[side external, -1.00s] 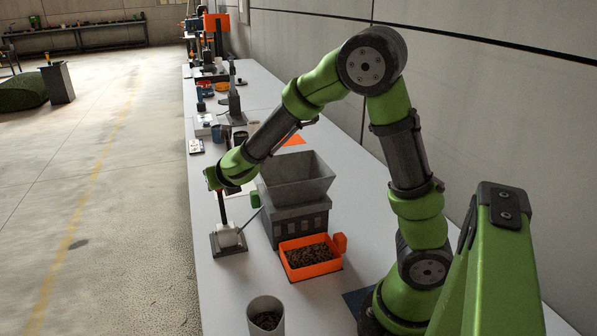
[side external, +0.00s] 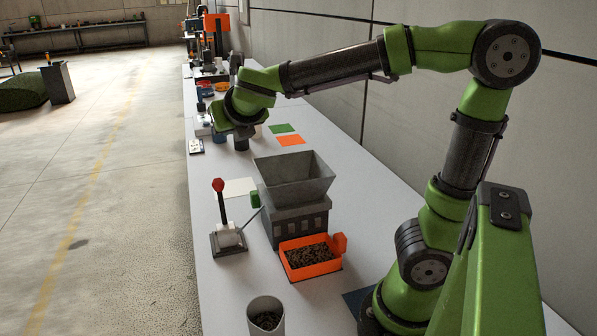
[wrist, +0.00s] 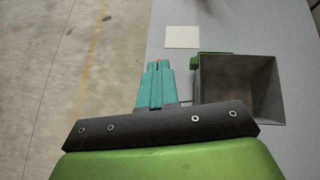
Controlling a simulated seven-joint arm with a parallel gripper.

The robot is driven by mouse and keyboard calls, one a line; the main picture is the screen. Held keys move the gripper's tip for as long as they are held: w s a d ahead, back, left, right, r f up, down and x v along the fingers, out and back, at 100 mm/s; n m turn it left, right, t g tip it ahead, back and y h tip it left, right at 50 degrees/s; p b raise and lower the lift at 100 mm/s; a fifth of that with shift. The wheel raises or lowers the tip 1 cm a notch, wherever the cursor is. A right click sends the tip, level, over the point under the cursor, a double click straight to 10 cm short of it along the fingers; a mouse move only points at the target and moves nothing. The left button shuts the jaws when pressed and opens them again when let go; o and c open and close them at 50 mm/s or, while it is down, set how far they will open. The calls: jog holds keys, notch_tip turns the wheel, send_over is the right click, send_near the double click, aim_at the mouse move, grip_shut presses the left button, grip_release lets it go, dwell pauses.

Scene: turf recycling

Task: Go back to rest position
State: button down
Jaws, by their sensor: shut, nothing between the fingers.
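My gripper (wrist: 155,68) shows in the wrist view with its teal fingers together and nothing between them. In the side view my arm reaches out over the far part of the bench, its wrist raised beyond the grey hopper machine (side external: 293,180). The fingers cannot be made out clearly there. The hopper (wrist: 240,85) also shows in the wrist view, right of the fingers, empty inside. The lever (side external: 220,205) with a red knob stands upright on its base beside the hopper machine, clear of my arm.
An orange tray (side external: 340,265) of dark granules sits before the hopper machine. A cup (side external: 253,310) of dark granules stands nearer. White (side external: 240,187), orange (side external: 290,141) and green (side external: 283,128) squares lie flat on the bench. Several small items stand farther back. A wall runs along the right.

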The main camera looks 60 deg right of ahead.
jog(key=s+a+f+m+y, duration=0.2)
jog(key=s+m, duration=0.3)
jog(key=m, duration=0.6)
jog(key=s+a+f+m+g+y, duration=0.1)
jog(key=s+a+f+m+y, duration=0.1)
jog(key=s+m, duration=0.4)
jog(key=s+a+f+m+y, duration=0.3)
jog(key=s+a+m+y, duration=0.1)
jog(key=m, duration=1.2)
jog(key=shift+s+a+g, duration=0.35)
jog(key=shift+s+g, duration=0.05)
jog(key=shift+s, duration=0.45)
